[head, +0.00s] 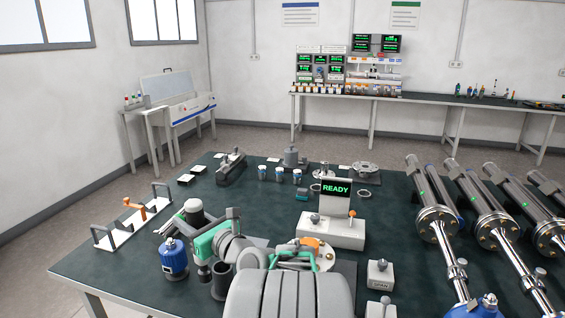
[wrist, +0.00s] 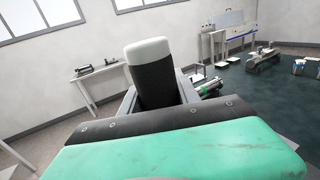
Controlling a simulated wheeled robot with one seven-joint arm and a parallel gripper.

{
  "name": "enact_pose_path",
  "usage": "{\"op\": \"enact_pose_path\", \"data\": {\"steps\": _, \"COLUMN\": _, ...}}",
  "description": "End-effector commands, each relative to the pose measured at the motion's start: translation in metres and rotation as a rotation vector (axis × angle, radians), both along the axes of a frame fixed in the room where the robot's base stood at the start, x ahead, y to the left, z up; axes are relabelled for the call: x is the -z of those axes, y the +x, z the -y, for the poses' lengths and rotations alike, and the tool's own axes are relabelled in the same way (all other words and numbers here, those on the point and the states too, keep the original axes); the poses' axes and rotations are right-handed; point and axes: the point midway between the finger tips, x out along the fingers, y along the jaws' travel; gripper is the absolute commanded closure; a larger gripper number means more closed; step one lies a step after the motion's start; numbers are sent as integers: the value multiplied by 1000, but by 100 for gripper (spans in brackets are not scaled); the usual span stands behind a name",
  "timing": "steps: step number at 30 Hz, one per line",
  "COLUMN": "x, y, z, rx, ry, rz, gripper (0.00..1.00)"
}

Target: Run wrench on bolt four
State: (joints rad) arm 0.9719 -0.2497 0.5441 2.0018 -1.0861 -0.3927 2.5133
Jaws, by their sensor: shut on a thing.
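My gripper (head: 188,224) is at the left front of the dark table, shut on a black cylinder with a white cap (head: 195,210). In the wrist view the cylinder (wrist: 150,75) stands up between the jaws, tilted slightly. Its lower end is hidden, so I cannot tell whether it is the wrench's handle. A round orange and metal part (head: 324,254) lies right of my arm, partly covered by it. Bolt four cannot be made out. A grey stand with a READY display (head: 336,190) is behind that part. An orange-handled tool (head: 134,204) sits on a white rack (head: 103,240) at the left.
A blue canister (head: 174,261) and a dark cup (head: 221,281) stand close to my gripper. Several long metal cylinders (head: 432,205) lie on the right. Small cups (head: 279,174) and a grey fixture (head: 230,168) stand toward the back. The left middle of the table is fairly clear.

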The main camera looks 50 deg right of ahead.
Motion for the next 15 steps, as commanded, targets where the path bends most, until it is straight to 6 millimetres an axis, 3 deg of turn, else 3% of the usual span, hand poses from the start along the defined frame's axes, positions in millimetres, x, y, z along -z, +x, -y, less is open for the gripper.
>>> {"op": "enact_pose_path", "data": {"steps": 1, "x": -18, "y": -4, "z": 35, "rx": 47, "ry": 0, "rz": 2, "gripper": 100}}
{"op": "enact_pose_path", "data": {"steps": 3, "x": -29, "y": -12, "z": 78, "rx": 105, "ry": -1, "rz": 3, "gripper": 100}}
{"op": "enact_pose_path", "data": {"steps": 9, "x": -51, "y": -49, "z": 189, "rx": 257, "ry": 0, "rz": 2, "gripper": 100}}
{"op": "enact_pose_path", "data": {"steps": 12, "x": -57, "y": -68, "z": 228, "rx": 311, "ry": -1, "rz": 2, "gripper": 100}}
{"op": "enact_pose_path", "data": {"steps": 15, "x": -59, "y": -83, "z": 252, "rx": 347, "ry": 0, "rz": 3, "gripper": 100}}
